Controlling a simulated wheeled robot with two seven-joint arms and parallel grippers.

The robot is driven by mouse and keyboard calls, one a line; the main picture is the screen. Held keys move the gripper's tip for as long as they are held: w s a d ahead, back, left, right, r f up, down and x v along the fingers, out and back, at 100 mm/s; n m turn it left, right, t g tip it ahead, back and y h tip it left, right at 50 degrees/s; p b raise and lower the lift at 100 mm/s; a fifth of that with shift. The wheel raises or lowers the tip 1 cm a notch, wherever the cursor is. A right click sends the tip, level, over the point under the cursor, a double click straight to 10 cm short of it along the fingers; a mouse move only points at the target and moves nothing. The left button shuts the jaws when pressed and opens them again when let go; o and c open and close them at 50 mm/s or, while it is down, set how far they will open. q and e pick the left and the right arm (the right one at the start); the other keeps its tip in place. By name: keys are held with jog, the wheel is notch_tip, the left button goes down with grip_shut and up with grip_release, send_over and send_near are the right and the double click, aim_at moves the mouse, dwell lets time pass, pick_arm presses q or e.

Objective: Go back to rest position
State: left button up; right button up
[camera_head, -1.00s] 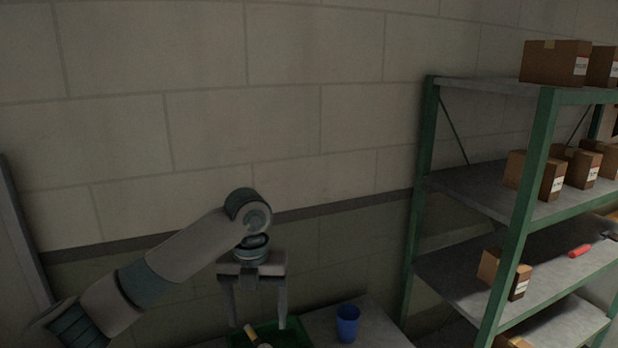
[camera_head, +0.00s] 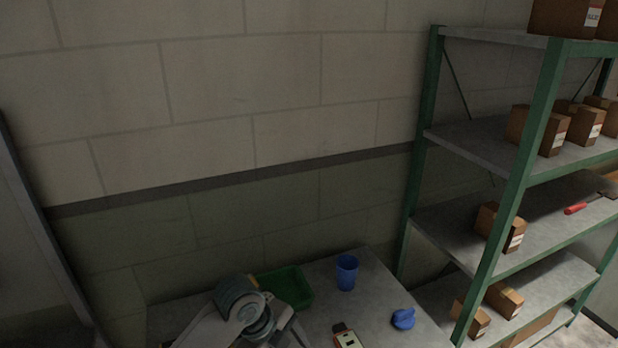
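My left arm comes in at the bottom of the head view, its wrist in front of the grey table (camera_head: 375,305). My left gripper (camera_head: 288,338) is seen from above behind the wrist and is cut off by the lower edge, so its fingertips are hidden. It is just in front of the green bin (camera_head: 290,284), whose near left part the wrist covers. My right gripper is not in view.
A blue cup (camera_head: 347,272) stands right of the bin. A blue object (camera_head: 403,319) and a small dark device with a pale face (camera_head: 347,338) lie nearer. A green-framed shelf (camera_head: 527,165) with cardboard boxes stands at the right. The wall is behind.

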pick_arm(q)
jog(key=s+a+f+n+t+y, duration=0.1)
jog(key=s+a+f+n, duration=0.3)
jog(key=s+a+n, duration=0.35)
jog(key=s+a+f+n+t+y, duration=0.1)
jog(key=s+a+f+n, duration=0.3)
jog(key=s+n, duration=0.5)
jog(key=s+a+f+n+y, duration=0.1)
jog(key=s+a+f+n, duration=0.2)
jog(key=s+a+n, duration=0.55)
notch_tip(320, 180, down, 34)
jog(key=s+d+m+g+b, duration=0.1)
jog(key=s+d+m+b, duration=0.15)
jog(key=b, duration=0.35)
jog(key=s+a+f+b, duration=0.2)
jog(key=s+f, duration=0.7)
jog(key=f, duration=0.2)
jog(key=s+a+f+g+b, duration=0.1)
jog(key=s+f+b, duration=0.2)
jog(key=s+f, duration=0.6)
notch_tip(320, 180, down, 3)
jog(key=shift+s+a+r+y, duration=0.15)
jog(key=shift+a+r+y, duration=0.05)
jog(key=shift+a+y, duration=0.15)
